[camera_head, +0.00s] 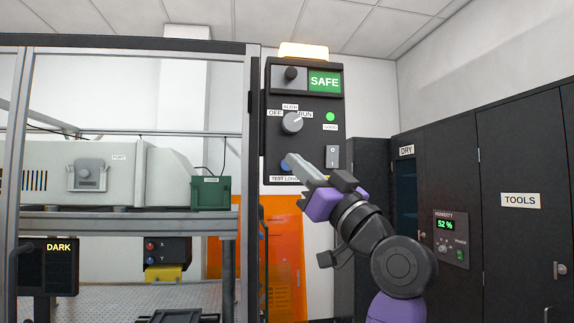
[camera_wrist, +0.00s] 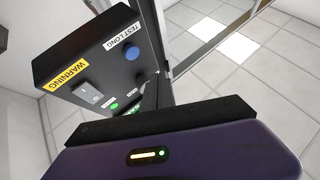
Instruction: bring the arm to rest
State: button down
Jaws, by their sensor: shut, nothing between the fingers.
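My gripper (camera_head: 291,160) is raised in front of the lower part of a dark control panel (camera_head: 274,118) in the head view. Its fingers are shut with nothing between them. The fingertips overlap the blue TEST LONG button (camera_head: 285,166) in the picture; I cannot tell from this view whether they touch it. In the wrist view the blue button (camera_wrist: 132,53) shows uncovered on the panel (camera_wrist: 88,62), and the purple gripper body (camera_wrist: 230,150) fills the bottom. My arm reaches up from the lower right, bent at the elbow.
The panel has a grey OFF/ALIGN/RUN knob (camera_head: 292,122), a rocker switch (camera_head: 332,156), a green lamp (camera_head: 330,117) and a SAFE sign (camera_head: 324,81). A framed bench with an instrument (camera_head: 130,165) stands left. Dark cabinets (camera_head: 520,240) stand right. An orange panel (camera_head: 285,250) is below.

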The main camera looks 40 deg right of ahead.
jog(key=shift+s+a, duration=0.2)
jog(key=shift+s, duration=0.05)
dwell(0.4)
jog(key=s+d+r+m+t+h, duration=0.1)
jog(key=s+d+r+m+h, duration=0.1)
jog(key=s+m+h, duration=0.15)
jog(key=s+a+f+g, duration=0.15)
jog(key=a+f, duration=0.25)
jog(key=f, duration=0.9)
jog(key=s+a+f+g, duration=0.1)
jog(key=s+a+f, duration=0.15)
jog(key=f, duration=0.95)
jog(key=s+a+f+g, duration=0.1)
jog(key=a+f, duration=0.3)
jog(key=f, duration=0.9)
jog(key=s+a+f+n+g+y, duration=0.2)
jog(key=s+a+f+g, duration=0.2)
jog(key=s+f, duration=0.7)
jog(key=s+a+f+n+g+y, duration=0.2)
jog(key=s+a+f+g+y, duration=0.1)
jog(key=s+a+f, duration=0.5)
jog(key=s+f+g, duration=0.1)
jog(key=s+f, duration=0.2)
jog(key=s, duration=0.4)
jog(key=shift+s+a, duration=0.15)
jog(key=shift+a, duration=0.05)
